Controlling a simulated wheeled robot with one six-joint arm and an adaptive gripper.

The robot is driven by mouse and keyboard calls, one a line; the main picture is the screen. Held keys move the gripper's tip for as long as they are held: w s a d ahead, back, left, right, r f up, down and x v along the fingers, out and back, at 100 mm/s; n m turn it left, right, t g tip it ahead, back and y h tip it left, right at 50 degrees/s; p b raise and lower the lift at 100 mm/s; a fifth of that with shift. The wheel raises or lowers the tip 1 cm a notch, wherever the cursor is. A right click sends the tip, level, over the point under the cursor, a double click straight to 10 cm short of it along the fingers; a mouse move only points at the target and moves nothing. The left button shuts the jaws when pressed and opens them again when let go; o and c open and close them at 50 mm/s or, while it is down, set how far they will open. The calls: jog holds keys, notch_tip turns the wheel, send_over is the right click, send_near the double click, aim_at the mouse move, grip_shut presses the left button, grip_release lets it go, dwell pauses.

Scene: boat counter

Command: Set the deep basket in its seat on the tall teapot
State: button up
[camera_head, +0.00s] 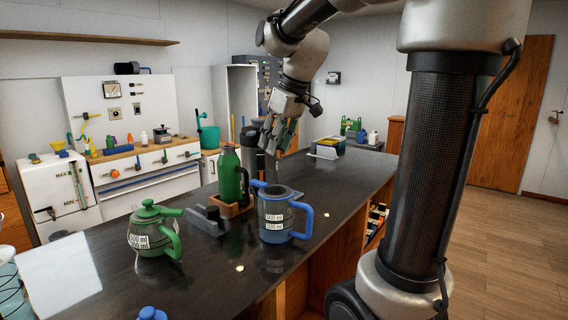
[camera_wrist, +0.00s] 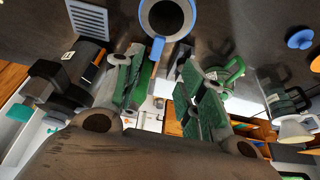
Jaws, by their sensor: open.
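The tall teapot (camera_head: 275,222) looks to be the dark, see-through pot with a blue rim, blue handle and white labels, upright and lidless on the counter. Its open mouth also shows at the top of the wrist view (camera_wrist: 165,18). My gripper (camera_head: 273,150) points down above the counter, behind and higher than this pot. Its fingers are spread in the wrist view (camera_wrist: 163,66), and I see nothing held between them. I cannot pick out the deep basket with certainty in either view.
A squat green teapot (camera_head: 152,234) stands at the left of the dark counter (camera_head: 215,282). A green bottle (camera_head: 230,175) stands in a wooden tray just behind the blue pot, next to a grey block (camera_head: 207,221). A blue knob (camera_head: 152,313) shows at the near edge. The front counter is mostly clear.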

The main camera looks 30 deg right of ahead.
jog(key=s+f+m, duration=0.2)
jog(key=s+f, duration=0.2)
jog(key=s, duration=0.7)
jog(key=s+d+f+m+h, duration=0.1)
jog(key=s+f, duration=0.3)
jog(key=s, duration=0.7)
jog(key=shift+f+m+h, duration=0.3)
jog(key=shift+m, duration=0.3)
